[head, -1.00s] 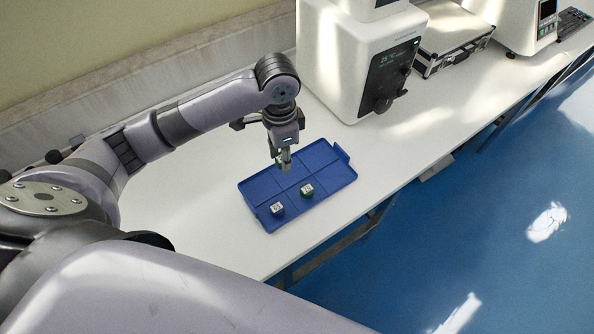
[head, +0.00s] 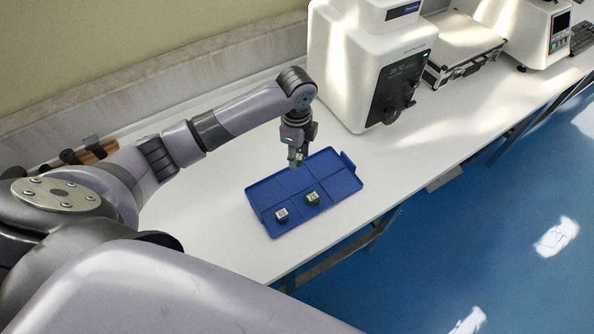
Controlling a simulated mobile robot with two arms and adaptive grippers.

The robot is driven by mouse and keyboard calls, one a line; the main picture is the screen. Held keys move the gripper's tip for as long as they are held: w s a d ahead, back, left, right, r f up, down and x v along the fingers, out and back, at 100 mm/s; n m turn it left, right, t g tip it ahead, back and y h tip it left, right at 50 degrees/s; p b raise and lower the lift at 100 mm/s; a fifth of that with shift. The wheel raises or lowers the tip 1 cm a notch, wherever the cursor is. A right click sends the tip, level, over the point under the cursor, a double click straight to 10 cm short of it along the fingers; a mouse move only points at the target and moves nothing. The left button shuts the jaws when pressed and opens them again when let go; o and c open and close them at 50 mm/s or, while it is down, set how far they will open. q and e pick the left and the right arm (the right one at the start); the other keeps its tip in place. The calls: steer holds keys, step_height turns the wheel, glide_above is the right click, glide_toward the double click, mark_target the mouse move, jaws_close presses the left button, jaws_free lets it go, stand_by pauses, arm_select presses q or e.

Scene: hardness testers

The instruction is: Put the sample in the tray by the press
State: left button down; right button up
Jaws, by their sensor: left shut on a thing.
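My left gripper (head: 298,162) is pointing down over the back part of the blue tray (head: 343,185). It is shut on a small sample (head: 300,160), mostly hidden by the fingers; it looks held above the tray, though the exact gap is hard to judge. The tray lies on the white bench in front of the white press (head: 348,75) and has several shallow compartments. Two small samples with pale marked tops stand in its front compartments: a dark one (head: 281,215) at the left and a greenish one (head: 313,199) right of it. My right gripper is out of view.
A silver case (head: 465,50) and another white tester (head: 528,35) stand farther right along the bench (head: 205,215). Small brown and dark items (head: 90,152) lie by the wall at left. The bench left of the tray is clear.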

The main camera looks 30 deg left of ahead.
arm_select(q)
glide_above(297, 179)
step_height(297, 179, down, 5)
steer(key=shift+r, duration=0.15)
step_height(297, 179, down, 4)
steer(key=shift+r+p, duration=0.25)
steer(key=shift+p, duration=0.05)
steer(key=shift+f, duration=0.2)
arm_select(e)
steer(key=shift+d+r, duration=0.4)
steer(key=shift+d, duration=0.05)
arm_select(q)
steer(key=shift+f, duration=0.15)
steer(key=c, duration=1.6)
jaws_free()
steer(key=shift+o, duration=0.7)
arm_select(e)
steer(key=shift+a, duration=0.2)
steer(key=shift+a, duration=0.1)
